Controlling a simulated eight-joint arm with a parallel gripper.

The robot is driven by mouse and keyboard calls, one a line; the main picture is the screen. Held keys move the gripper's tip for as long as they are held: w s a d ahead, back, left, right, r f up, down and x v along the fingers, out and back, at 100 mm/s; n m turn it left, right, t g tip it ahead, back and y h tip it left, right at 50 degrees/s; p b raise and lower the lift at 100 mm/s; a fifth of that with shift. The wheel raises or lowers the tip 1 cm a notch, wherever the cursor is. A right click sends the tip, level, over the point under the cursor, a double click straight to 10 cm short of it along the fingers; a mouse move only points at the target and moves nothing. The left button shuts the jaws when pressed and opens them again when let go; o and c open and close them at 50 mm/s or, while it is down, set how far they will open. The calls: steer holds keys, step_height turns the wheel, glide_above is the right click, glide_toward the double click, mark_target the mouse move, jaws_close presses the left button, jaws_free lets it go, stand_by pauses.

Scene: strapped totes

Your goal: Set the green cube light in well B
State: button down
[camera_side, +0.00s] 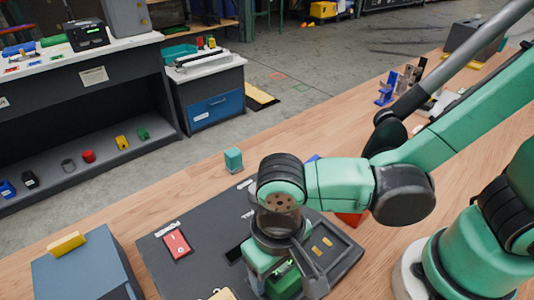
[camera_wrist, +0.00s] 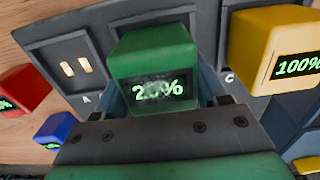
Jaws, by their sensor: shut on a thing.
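The green cube light (camera_wrist: 152,62), its display reading about 20%, is held between the fingers of my gripper (camera_wrist: 163,88) in the wrist view. In the side view the green cube (camera_side: 286,284) shows under my gripper (camera_side: 283,268), over the dark charging panel (camera_side: 205,270). Well A (camera_wrist: 76,62) is empty, with two gold contacts. The middle well, B by its place between A and C (camera_wrist: 135,28), lies behind the green cube and is partly hidden; its label is hidden. Whether the cube touches the well I cannot tell.
A yellow cube reading 100% (camera_wrist: 272,45) is at well C. A red cube (camera_wrist: 24,88) and a blue cube (camera_wrist: 56,128) lie beside the panel near A. A grey box (camera_side: 85,275) stands left.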

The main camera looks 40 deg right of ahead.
jaws_free()
steer(key=shift+r, duration=0.1)
stand_by(0.3)
steer(key=shift+r, duration=4.45)
steer(key=w+d+t, duration=0.3)
steer(key=w+d, duration=0.1)
steer(key=d, duration=0.5)
steer(key=w+d+t, duration=0.4)
steer(key=d, duration=0.5)
steer(key=shift+w+r, duration=0.2)
steer(key=shift+r, duration=0.05)
